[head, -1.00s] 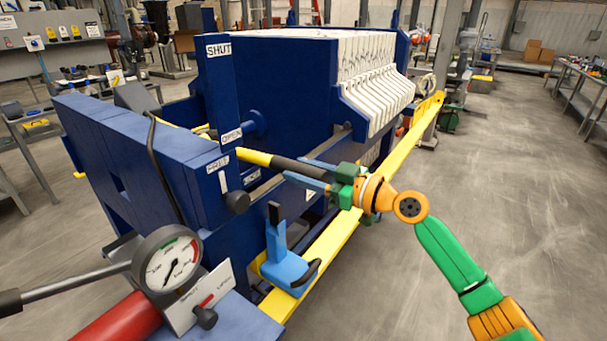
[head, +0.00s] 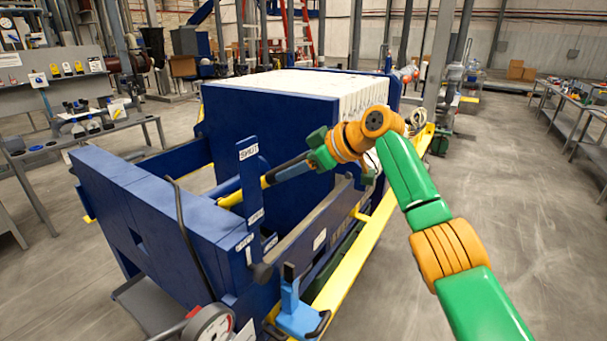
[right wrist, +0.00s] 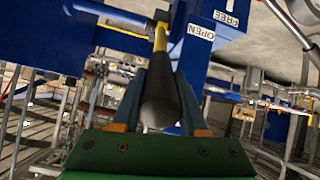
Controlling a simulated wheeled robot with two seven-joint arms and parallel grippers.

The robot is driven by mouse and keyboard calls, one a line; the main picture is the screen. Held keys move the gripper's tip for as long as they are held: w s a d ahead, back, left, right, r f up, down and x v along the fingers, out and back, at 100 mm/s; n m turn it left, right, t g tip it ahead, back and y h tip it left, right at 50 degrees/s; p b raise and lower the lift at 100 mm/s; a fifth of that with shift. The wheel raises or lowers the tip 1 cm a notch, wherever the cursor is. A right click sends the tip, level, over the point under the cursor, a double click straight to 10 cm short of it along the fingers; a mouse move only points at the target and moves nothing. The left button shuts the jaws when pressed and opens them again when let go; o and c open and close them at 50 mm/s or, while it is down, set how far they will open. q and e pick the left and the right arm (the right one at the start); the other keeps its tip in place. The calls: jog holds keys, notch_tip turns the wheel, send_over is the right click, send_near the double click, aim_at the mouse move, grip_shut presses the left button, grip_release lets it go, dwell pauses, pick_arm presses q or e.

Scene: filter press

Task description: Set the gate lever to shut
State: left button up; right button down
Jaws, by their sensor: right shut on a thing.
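The gate lever (head: 231,198) is a yellow bar with a black grip. It slants up to the right past an upright blue post with a SHUT label (head: 249,152) near its top and an OPEN label (head: 256,217) lower down. The lever crosses the post between the two labels. My right gripper (head: 291,169) is shut on the black grip. In the right wrist view the grip (right wrist: 160,98) lies between my two fingers (right wrist: 160,75), with the OPEN label beyond to the right. My left gripper is not in view.
The blue press frame (head: 150,208) with its pale plates stands around the lever. A yellow rail (head: 355,246) runs along its right side. A blue bracket (head: 298,312) and a pressure gauge (head: 210,325) are at the front. The floor to the right is clear.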

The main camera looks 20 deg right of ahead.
jog(key=shift+w+a+r, duration=0.15)
jog(key=shift+r, duration=0.2)
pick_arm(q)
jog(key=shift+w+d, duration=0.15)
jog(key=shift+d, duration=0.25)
pick_arm(e)
jog(key=shift+r, duration=0.1)
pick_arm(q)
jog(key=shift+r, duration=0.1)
pick_arm(e)
jog(key=shift+r, duration=0.1)
jog(key=c, duration=0.8)
grip_release()
jog(key=o, duration=0.4)
jog(key=shift+w+a, duration=0.1)
jog(key=shift+c, duration=0.2)
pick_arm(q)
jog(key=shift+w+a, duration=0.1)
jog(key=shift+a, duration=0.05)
pick_arm(e)
jog(key=shift+w+a, duration=0.1)
jog(key=shift+w, duration=0.05)
jog(key=shift+f, duration=0.2)
